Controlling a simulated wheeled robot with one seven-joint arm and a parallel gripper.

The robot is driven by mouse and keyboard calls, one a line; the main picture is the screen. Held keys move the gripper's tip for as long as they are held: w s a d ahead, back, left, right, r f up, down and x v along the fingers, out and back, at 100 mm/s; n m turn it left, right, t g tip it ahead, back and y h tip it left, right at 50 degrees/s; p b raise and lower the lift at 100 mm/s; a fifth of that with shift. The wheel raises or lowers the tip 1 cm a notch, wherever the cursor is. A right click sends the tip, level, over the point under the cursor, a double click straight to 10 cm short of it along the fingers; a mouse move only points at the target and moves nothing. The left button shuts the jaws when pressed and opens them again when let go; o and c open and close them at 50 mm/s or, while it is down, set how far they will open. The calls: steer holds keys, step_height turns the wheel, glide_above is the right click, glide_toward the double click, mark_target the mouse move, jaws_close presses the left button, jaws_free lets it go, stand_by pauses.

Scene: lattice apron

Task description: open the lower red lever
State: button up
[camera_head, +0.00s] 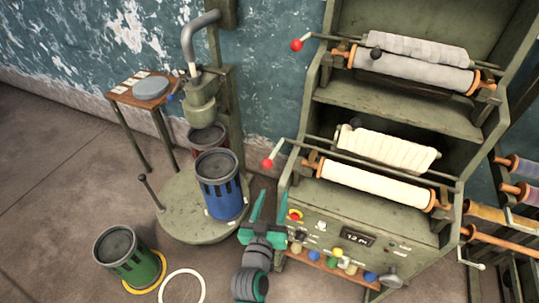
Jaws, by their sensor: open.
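The lower red lever (267,163) is a red ball on a thin rod at the left side of the lower roller pair on a green machine. Its rod rises slightly to the right, towards a long bar above the cream rollers. My gripper (271,203) has teal fingers, spread apart and empty, pointing up the picture. It appears just below the red ball, in front of the machine's lower left corner. A gap shows between the fingertips and the ball; the depth between them is hard to judge.
A similar upper red lever (296,45) sits beside grey rollers. The machine's control panel (362,232) and a shelf of coloured knobs lie right of my gripper. A blue canister (220,185) stands close on the left; a green canister (130,257) stands on the floor.

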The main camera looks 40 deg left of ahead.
mark_target(265, 168)
steer(key=shift+t+y, duration=0.3)
steer(key=a+r, duration=0.1)
steer(key=w+a+r, duration=0.1)
steer(key=a, duration=0.1)
steer(key=a+r, duration=0.2)
steer(key=shift+w+a, duration=0.2)
steer(key=shift+w, duration=0.15)
steer(key=x, duration=1)
steer(key=shift+w, duration=0.3)
steer(key=shift+a, duration=0.15)
jaws_close()
